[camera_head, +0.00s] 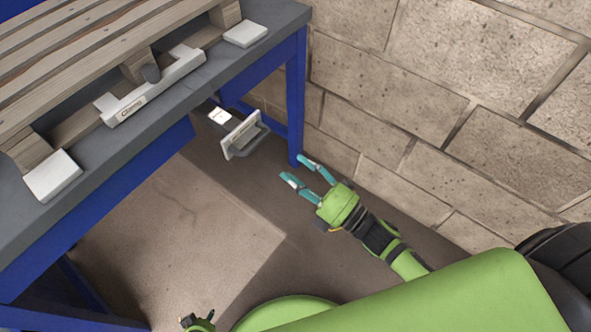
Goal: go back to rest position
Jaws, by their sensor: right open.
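My right gripper (308,172) has teal fingers spread apart, with nothing between them. It is in the middle of the head view, over the floor, close to the blue front leg of the table and the block wall. My left arm shows only as a small green and dark piece at the bottom edge, left of centre.
A table (205,90) with a grey top and blue legs carries a wooden pallet (75,55) at upper left. A white bracket (152,88) and white pads (52,176) lie along its edge. A grey-white plate fixture (243,137) shows below the edge. A block wall (420,100) closes the right side.

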